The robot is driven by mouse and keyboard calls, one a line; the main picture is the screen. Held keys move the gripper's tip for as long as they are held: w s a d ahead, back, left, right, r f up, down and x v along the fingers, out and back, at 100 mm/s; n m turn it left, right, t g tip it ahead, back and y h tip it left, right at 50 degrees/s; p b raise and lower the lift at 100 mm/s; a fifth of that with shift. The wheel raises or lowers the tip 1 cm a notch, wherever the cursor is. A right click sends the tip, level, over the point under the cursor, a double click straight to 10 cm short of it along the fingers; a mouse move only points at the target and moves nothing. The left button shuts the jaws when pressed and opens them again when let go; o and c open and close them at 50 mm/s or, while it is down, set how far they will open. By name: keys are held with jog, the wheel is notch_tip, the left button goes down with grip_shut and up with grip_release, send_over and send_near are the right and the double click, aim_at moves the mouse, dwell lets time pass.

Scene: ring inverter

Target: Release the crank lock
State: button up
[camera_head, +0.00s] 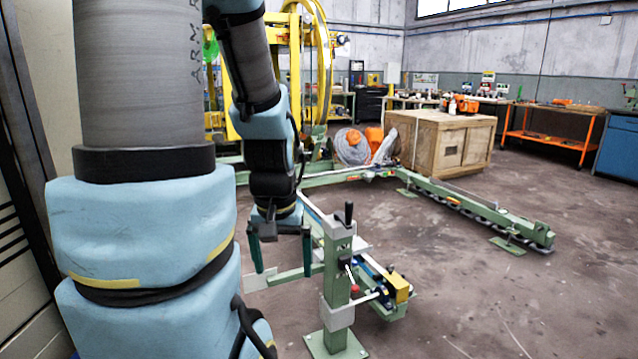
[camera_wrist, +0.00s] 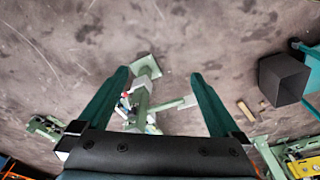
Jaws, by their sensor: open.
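A green post (camera_head: 337,272) stands on a floor plate in the head view, with a black upright handle (camera_head: 348,213) at its top. Partway up it has a pale bracket and a small lever with a red knob (camera_head: 355,289). I cannot tell which of these parts is the crank lock. My gripper (camera_head: 281,262) points down, open and empty, to the left of the post and apart from it.
A yellow block (camera_head: 398,287) sits on a low green beam right of the post. A long green rail (camera_head: 480,205) runs along the floor behind. A wooden crate (camera_head: 440,143) and a yellow ring frame (camera_head: 318,60) stand farther back. The floor at right is clear.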

notch_tip(320, 180, up, 12)
jog(key=p, duration=0.9)
